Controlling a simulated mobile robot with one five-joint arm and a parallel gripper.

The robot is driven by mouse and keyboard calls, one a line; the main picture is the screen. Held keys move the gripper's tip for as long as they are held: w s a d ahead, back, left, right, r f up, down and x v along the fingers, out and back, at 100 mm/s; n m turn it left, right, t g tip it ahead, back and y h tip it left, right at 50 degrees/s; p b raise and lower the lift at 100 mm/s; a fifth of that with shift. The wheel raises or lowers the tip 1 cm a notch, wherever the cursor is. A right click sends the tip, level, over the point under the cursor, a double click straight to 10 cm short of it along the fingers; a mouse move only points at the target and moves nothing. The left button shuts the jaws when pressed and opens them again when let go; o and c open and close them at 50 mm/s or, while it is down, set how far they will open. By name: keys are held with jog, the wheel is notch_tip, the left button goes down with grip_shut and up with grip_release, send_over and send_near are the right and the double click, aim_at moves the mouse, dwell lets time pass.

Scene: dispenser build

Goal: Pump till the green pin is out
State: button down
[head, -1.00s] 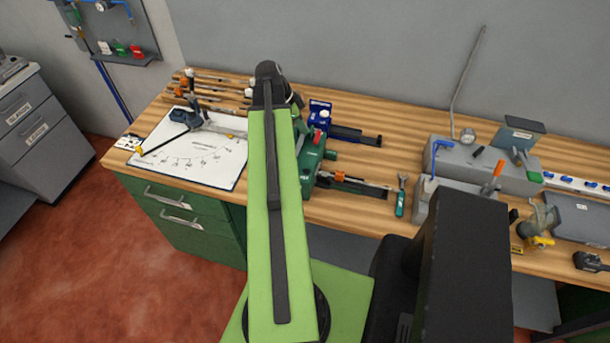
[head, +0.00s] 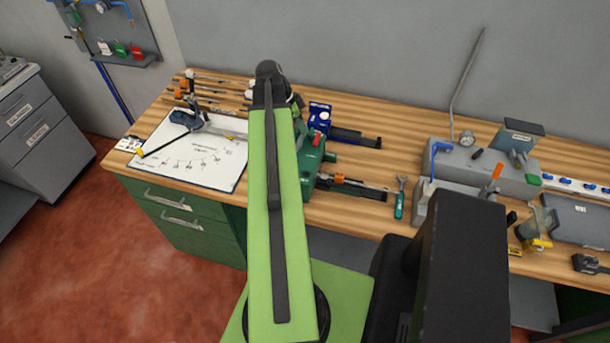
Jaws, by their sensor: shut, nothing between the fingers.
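A grey block with a round gauge (head: 467,138) and a long bent grey rod (head: 467,82) rising from it stands on the right half of the bench. A small green piece (head: 534,179) shows at the block's right end, under a tilted dark plate (head: 519,136); I cannot tell whether it is the green pin. An orange-tipped lever (head: 495,173) and a blue bent piece (head: 436,157) are at the block's front. My green arm reaches up the middle of the picture. My gripper is hidden behind it.
A green device (head: 310,160) and a blue one (head: 319,117) stand close right of my arm. A white sheet (head: 215,165) with a small tool lies at left. A green-handled wrench (head: 400,200) and a grey case (head: 585,214) lie on the wooden bench (head: 385,110). The red floor is clear at left.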

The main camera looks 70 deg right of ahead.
jog(key=shift+a+f+b, duration=0.25)
jog(key=shift+f+b, duration=0.6)
jog(key=shift+b, duration=0.1)
jog(key=shift+a+r, duration=0.1)
jog(key=shift+r, duration=0.15)
jog(key=shift+d+r+p, duration=0.35)
jog(key=shift+r+p, duration=0.2)
jog(key=shift+p, duration=0.45)
jog(key=shift+r, duration=0.1)
notch_tip(320, 180, up, 7)
jog(key=p, duration=0.7)
